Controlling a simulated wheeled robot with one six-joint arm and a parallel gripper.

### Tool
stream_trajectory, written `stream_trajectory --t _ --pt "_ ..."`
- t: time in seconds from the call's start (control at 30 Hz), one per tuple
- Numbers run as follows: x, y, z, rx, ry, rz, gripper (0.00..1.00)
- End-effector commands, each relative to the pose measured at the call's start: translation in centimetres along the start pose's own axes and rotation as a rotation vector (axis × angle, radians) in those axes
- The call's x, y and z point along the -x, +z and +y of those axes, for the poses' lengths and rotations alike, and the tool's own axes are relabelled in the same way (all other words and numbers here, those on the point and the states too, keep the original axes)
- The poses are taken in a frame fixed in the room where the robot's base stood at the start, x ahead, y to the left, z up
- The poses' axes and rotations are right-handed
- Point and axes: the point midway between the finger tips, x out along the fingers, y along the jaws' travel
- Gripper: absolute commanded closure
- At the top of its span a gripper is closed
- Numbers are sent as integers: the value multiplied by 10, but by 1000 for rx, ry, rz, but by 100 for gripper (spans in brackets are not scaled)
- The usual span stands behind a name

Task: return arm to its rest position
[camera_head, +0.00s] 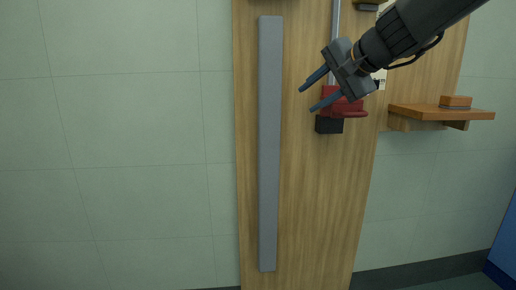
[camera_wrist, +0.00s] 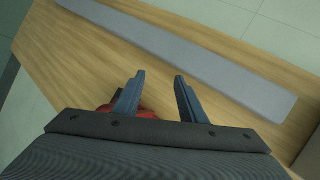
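My gripper (camera_head: 318,91) is at the upper middle right of the head view, its two blue-grey fingers spread apart with nothing between them. My arm comes in from the top right. In the wrist view my gripper (camera_wrist: 157,95) is also open and empty, with the wood panel and a grey strip beyond the fingers. A red part (camera_head: 350,109) with a black block (camera_head: 329,125) under it is on the panel behind my gripper, partly hidden by it. In the wrist view the red part (camera_wrist: 146,114) shows behind the left finger.
A tall wood panel (camera_head: 315,210) stands against a pale green tiled wall (camera_head: 140,130). A long grey strip (camera_head: 270,150) runs down it. At the right, a small wooden shelf (camera_head: 425,112) holds an orange-brown block (camera_head: 456,101). A blue object (camera_head: 503,255) is at the lower right edge.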

Motion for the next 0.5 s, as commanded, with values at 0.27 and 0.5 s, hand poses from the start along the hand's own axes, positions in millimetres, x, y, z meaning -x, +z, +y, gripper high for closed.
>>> stream_trajectory --t 0.27,0.5 --pt "-49 162 101 320 252 -299 62" --pt "-39 275 201 663 437 -551 62"
